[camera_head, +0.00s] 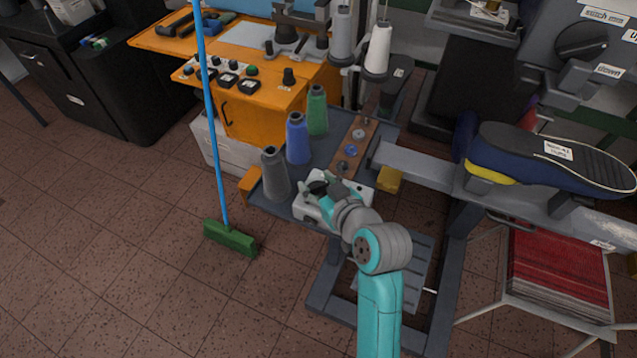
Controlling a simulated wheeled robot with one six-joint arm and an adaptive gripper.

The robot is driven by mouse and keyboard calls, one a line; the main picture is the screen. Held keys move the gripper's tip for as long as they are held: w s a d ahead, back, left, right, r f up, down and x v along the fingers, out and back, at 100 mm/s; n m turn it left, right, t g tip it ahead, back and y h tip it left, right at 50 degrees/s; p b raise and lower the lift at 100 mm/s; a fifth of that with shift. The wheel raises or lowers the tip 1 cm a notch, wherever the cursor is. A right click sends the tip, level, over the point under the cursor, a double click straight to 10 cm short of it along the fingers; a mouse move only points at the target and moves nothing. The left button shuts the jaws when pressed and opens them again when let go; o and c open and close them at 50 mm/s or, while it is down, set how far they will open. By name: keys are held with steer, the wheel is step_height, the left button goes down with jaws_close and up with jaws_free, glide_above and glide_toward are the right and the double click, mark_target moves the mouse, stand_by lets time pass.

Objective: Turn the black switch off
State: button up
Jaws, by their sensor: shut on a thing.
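My gripper (320,188), at the end of the teal and grey arm, is down at a white box (308,211) on the grey work shelf. Its dark fingers are shut on a small dark part on top of the box, which looks like the black switch. The fingers and wrist cover most of this part, so its position cannot be read. Other black controls are in view: a large rotary knob (582,40) on the grey machine at the upper right, and a knob (289,77) on the orange control panel (262,90). My gripper is well away from both.
A yellow block (390,180) and a shoe on a last (550,160) are to the right. A green broom (230,238) stands left, on open floor.

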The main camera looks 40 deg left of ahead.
steer(key=shift+f, duration=0.1)
stand_by(0.3)
steer(key=o, duration=1.2)
steer(key=v, duration=1.2)
steer(key=shift+w, duration=0.1)
